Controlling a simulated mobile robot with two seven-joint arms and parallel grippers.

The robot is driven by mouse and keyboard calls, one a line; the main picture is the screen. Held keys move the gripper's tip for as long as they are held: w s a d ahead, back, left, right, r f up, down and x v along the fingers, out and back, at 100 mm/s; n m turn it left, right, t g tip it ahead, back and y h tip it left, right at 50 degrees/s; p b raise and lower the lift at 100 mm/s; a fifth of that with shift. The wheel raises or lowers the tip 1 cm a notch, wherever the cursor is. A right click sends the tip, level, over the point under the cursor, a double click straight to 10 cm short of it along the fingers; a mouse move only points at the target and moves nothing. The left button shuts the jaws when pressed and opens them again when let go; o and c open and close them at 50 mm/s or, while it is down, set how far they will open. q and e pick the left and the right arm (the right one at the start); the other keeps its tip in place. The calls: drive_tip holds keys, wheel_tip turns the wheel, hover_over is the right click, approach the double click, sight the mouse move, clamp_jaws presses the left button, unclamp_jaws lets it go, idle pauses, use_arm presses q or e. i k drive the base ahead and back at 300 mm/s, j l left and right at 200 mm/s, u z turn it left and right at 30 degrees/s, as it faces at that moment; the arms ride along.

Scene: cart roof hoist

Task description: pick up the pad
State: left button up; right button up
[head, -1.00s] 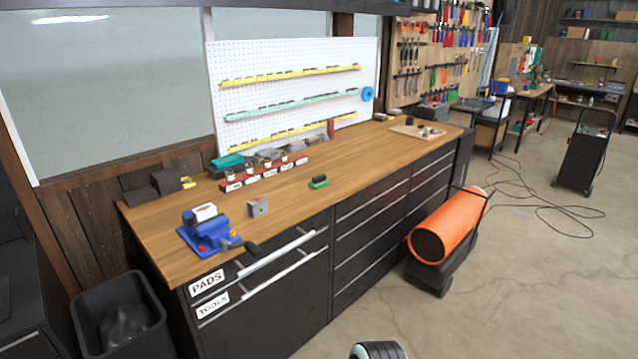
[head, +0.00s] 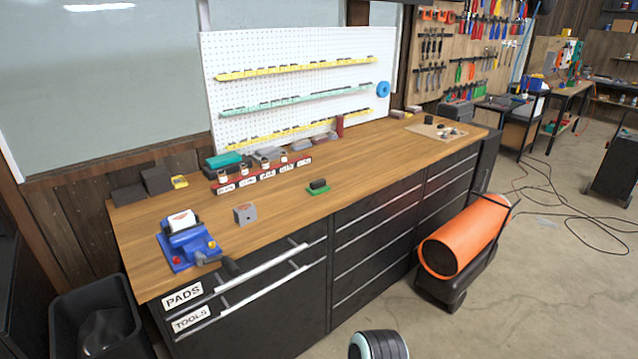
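A small dark block (head: 318,184) sits on a green base (head: 318,191) in the middle of the wooden workbench (head: 345,165); I cannot tell whether it is the pad. A drawer label reading PADS (head: 183,295) is on the upper left drawer front, above a TOOLS label (head: 191,319). Both drawers look shut, so anything inside is hidden. Dark grey blocks (head: 156,180) stand at the bench's back left, beside a small yellow item (head: 180,182).
A blue vise (head: 186,246) holding a white-topped piece and a grey block (head: 245,214) stand near the bench's front left. A labelled red rack (head: 262,176) lies behind. An orange cylindrical heater (head: 465,236) stands on the floor at right, a black bin (head: 95,318) at left.

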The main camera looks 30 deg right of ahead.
sight(317, 186)
drive_tip(key=l+u, duration=0.45)
drive_tip(key=l, duration=1.8)
drive_tip(key=i, duration=0.05)
